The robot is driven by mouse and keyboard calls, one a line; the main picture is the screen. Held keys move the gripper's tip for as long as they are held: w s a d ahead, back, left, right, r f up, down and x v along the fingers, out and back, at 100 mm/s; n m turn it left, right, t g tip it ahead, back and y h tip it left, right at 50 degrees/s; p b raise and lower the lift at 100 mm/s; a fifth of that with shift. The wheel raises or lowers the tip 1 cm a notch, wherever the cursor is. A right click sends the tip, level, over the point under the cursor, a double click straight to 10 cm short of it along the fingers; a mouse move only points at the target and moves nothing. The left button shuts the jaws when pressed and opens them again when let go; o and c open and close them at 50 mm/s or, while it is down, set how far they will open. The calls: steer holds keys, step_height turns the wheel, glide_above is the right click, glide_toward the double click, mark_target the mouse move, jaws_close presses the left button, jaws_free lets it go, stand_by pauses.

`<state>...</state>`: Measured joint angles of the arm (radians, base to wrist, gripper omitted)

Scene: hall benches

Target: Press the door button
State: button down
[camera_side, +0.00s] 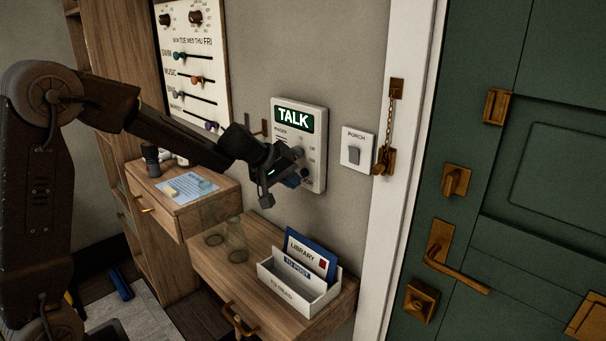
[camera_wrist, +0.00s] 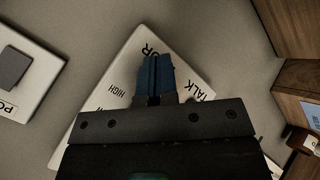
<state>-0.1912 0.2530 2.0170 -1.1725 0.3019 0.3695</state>
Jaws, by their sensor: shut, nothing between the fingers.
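The intercom panel (camera_side: 312,130) is a pale box on the wall with a lit green TALK display (camera_side: 293,119). In the wrist view the panel (camera_wrist: 110,100) lies tilted behind my fingers, with the labels TALK and HIGH readable. My gripper (camera_side: 302,178) is shut and empty at the lower part of the panel. In the wrist view its blue fingers (camera_wrist: 156,60) are together, with their tips by a label ending in "OR". The door button itself is hidden behind the fingers. I cannot tell whether the tips touch the panel.
A PORCH switch (camera_side: 356,150) is right of the panel, then a door chain (camera_side: 389,130) and the green door (camera_side: 520,150). A white letter holder (camera_side: 300,290) stands on the wooden shelf below. A chart with sliders (camera_side: 195,70) hangs to the left.

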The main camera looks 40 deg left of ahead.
steer(key=shift+w, duration=0.1)
steer(key=shift+w, duration=0.35)
steer(key=shift+w, duration=0.45)
stand_by(0.9)
steer(key=shift+s, duration=3.4)
